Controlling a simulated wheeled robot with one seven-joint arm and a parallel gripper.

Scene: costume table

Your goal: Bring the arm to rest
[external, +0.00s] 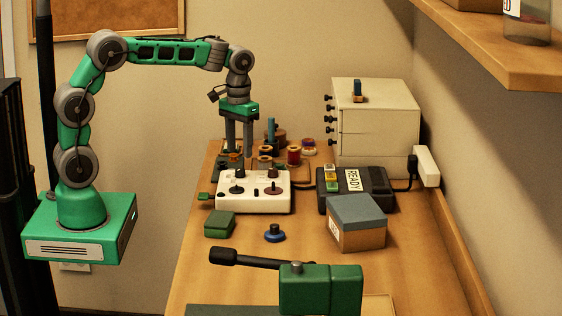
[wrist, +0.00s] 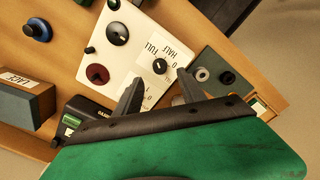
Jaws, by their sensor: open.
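My gripper (external: 240,150) points straight down at the far left part of the table, its jaws apart. It is above or just behind the white control box (external: 268,203); the exact gap cannot be told. In the wrist view my gripper (wrist: 158,92) shows two dark fingers spread with nothing between them, over the labelled end of the white box (wrist: 120,62). My green arm rises from its base at left, bends at the top and reaches across to the right.
Spools (external: 294,155) stand behind the white box. A black READY unit (external: 374,201), a grey-lidded box (external: 357,236) and a drawer cabinet (external: 378,122) stand to the right. A green box (external: 219,224), a blue knob (external: 275,233) and a green clamp-like tool (external: 320,290) are nearer. A shelf (external: 490,50) overhangs right.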

